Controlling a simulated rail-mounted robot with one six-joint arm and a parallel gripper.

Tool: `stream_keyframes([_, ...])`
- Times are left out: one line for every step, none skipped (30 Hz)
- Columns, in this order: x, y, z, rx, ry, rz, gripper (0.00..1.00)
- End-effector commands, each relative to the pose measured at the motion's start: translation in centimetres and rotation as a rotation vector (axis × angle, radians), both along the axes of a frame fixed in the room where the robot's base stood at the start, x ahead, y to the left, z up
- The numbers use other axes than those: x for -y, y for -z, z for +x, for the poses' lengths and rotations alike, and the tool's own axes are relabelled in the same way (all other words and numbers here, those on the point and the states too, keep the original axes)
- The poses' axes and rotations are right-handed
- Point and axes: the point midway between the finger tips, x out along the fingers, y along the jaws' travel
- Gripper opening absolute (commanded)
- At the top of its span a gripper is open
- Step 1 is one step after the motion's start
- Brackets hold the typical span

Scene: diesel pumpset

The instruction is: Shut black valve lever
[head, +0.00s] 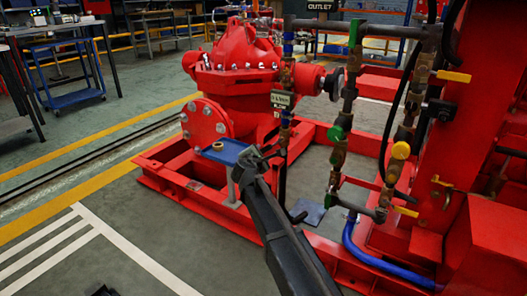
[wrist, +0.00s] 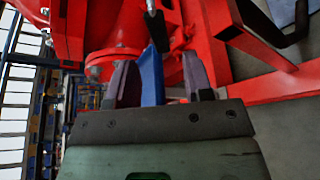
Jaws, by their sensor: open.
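A black lever (wrist: 156,28) with a pale metal stem shows at the top middle of the wrist view, ahead of my gripper. It lies roughly in line with the gap between the fingers and looks apart from them. My gripper (wrist: 158,78) is open, with nothing held between its two dark fingers. In the head view my gripper (head: 250,160) is beside the small vertical pipe (head: 284,135) that carries a valve tag. The lever cannot be made out clearly there, close to the dark gripper.
A blue plate (head: 224,151) on a post is just left of my gripper; blue also shows between the fingers (wrist: 151,75). The red pump (head: 235,75) stands behind. Pipework with a green handle (head: 336,133) and yellow levers (head: 453,76) is to the right.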

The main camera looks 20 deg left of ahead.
Motion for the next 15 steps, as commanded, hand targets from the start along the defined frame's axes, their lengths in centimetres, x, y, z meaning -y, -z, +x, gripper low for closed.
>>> stream_keyframes([-0.3,0.6,1.4,0.000,0.003,0.000,0.47])
stream_keyframes([-0.4,0.8,2.0,0.000,0.003,0.001,0.47])
stream_keyframes([-0.5,1.1,3.0,0.000,0.003,0.001,0.47])
stream_keyframes([-0.6,1.3,3.7,0.000,0.003,0.001,0.47])
stream_keyframes([-0.7,1.4,4.4,0.000,0.002,0.002,0.47])
stream_keyframes([-0.8,1.7,5.4,0.000,0.002,0.002,0.47])
stream_keyframes([-0.9,1.8,6.0,0.000,0.003,0.001,0.47])
stream_keyframes([-0.9,2.0,6.6,-0.001,0.002,0.001,0.47])
stream_keyframes([-1.0,2.1,7.2,-0.001,0.003,0.002,0.47])
stream_keyframes([-1.1,2.1,7.5,0.000,0.002,0.003,0.47])
stream_keyframes([-1.1,2.2,7.8,-0.001,0.001,0.003,0.47])
stream_keyframes([-1.1,2.2,8.1,0.000,0.001,0.003,0.47])
stream_keyframes([-1.1,2.2,8.1,0.000,0.001,0.003,0.47])
stream_keyframes([-1.1,2.2,8.2,0.000,0.001,0.003,0.47])
stream_keyframes([-1.1,2.1,8.2,0.000,0.001,0.003,0.47])
